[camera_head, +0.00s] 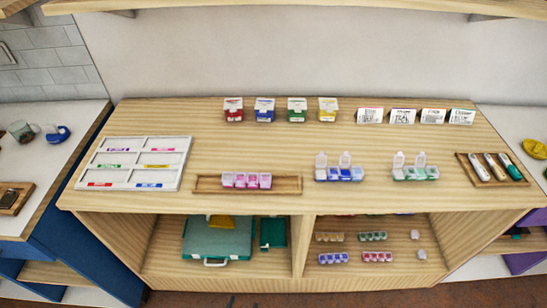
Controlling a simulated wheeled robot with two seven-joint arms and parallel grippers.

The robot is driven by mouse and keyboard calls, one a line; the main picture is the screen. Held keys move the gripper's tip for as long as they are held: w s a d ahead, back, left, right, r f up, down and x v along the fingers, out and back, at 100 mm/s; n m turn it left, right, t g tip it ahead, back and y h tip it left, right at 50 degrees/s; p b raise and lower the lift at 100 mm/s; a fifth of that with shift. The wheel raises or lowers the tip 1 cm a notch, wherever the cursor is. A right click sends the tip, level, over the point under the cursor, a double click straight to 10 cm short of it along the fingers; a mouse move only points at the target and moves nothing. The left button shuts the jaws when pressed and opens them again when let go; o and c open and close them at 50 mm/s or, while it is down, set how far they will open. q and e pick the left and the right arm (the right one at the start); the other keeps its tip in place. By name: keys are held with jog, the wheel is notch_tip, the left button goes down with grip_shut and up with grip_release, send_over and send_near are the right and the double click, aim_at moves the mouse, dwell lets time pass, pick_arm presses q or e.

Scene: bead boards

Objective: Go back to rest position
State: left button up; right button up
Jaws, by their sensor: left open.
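Neither of my grippers shows in the head view, and no arm reaches over the wooden workbench (290,145). On its top, a pink bead box (246,180) with several compartments sits on a wooden tray (206,184) at the front middle. To its right stand a blue bead box (339,174) and a green bead box (415,173), each with some lids raised. A white sorting board (137,144) with coloured labels lies at the left.
A red box (233,110) and other coloured boxes stand at the back, beside white cards (402,116). A tray with pens (492,168) lies at the right. Shelves below hold a teal case (218,242) and small bead boxes. The bench's middle is clear.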

pick_arm(q)
jog(key=s+a+f+g+y, duration=0.1)
jog(key=s+a+f+g, duration=0.25)
jog(key=f, duration=0.55)
jog(key=s+a+f+g, duration=0.3)
jog(key=a+f, duration=0.2)
jog(key=f, duration=0.4)
jog(key=s+a+f+g, duration=0.3)
jog(key=s+f, duration=0.1)
jog(key=s, duration=0.2)
jog(key=s+a+f+n+g+y, duration=0.1)
jog(key=s+a+f+g, duration=0.2)
jog(key=s+f, duration=0.2)
jog(key=shift+s+f, duration=0.15)
jog(key=shift+s, duration=0.9)
